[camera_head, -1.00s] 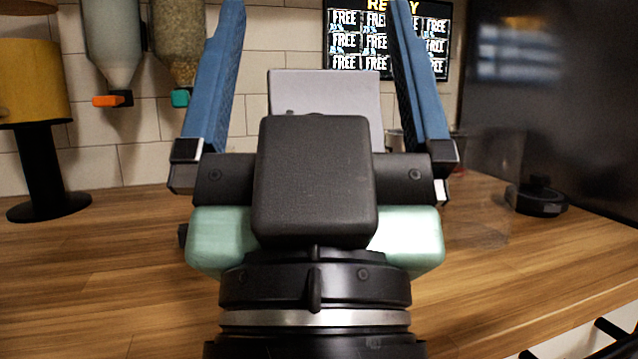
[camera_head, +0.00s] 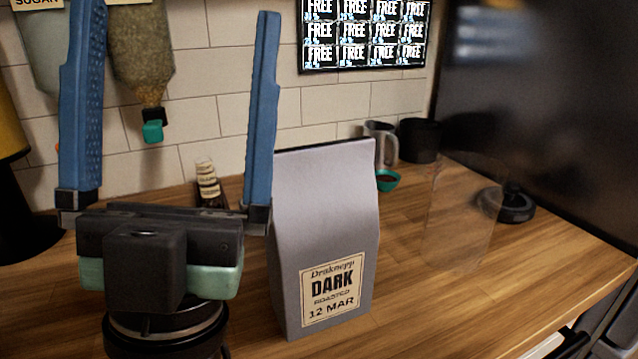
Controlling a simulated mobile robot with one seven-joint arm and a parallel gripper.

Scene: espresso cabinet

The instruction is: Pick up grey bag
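Behind the bag are a metal pitcher (camera_head: 380,144), a black container (camera_head: 419,140) and a teal cup (camera_head: 387,181). A clear vessel (camera_head: 462,215) and a dark round object (camera_head: 517,205) are at right. A dispenser (camera_head: 140,50) hangs upper left. The front right counter is clear.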

